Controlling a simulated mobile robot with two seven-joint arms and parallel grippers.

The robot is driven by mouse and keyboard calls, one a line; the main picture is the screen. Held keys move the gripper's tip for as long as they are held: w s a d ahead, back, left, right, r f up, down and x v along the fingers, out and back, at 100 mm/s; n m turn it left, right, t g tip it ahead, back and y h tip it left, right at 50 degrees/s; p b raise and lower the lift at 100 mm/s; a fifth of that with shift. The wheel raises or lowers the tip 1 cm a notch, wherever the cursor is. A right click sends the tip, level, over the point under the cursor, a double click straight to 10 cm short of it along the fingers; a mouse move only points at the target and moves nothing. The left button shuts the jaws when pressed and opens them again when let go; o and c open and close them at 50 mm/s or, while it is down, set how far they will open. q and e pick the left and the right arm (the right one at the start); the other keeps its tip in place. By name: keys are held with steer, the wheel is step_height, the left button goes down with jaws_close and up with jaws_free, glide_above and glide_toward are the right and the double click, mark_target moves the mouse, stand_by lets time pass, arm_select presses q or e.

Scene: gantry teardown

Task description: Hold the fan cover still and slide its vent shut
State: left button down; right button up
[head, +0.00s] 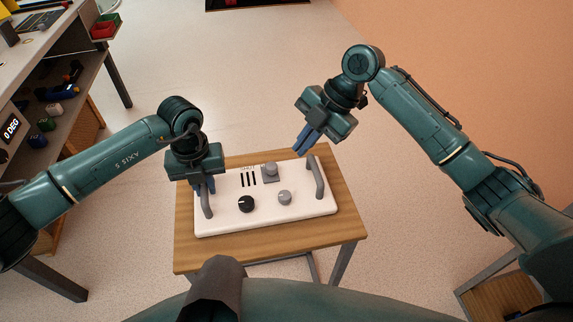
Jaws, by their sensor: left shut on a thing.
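The fan cover (268,212) is a white panel lying on a small wooden table. It has a grey handle at each end, the left one (206,202) and the right one (317,178). The vent (249,180) shows as dark slots near its far edge, with a grey slider knob (270,172) just to the right of them. A black knob (246,204) and a grey knob (285,198) sit nearer me. My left gripper (208,187) is shut on the left handle, and its arm hides part of it. My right gripper (302,150) is above the cover's far right side, touching nothing, its blue fingers close together.
The wooden table (215,251) has a bare strip in front of the cover. A workbench (70,60) with shelves and small bins stands at the left. An orange wall (480,60) is at the right. The floor behind the table is clear.

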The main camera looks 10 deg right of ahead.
steer(key=shift+w+d+f+t+y, duration=0.15)
steer(key=shift+w+d+t+y, duration=0.15)
steer(key=shift+d, duration=0.45)
steer(key=shift+w+d+f+t+y, duration=0.1)
steer(key=shift+w+d+t+y, duration=0.2)
steer(key=shift+d, duration=0.4)
jaws_close()
glide_toward(264, 182)
steer(key=f, duration=0.2)
steer(key=w+f, duration=0.1)
steer(key=f, duration=0.1)
steer(key=shift+a, duration=0.1)
steer(key=a, duration=0.5)
steer(key=shift+a, duration=0.4)
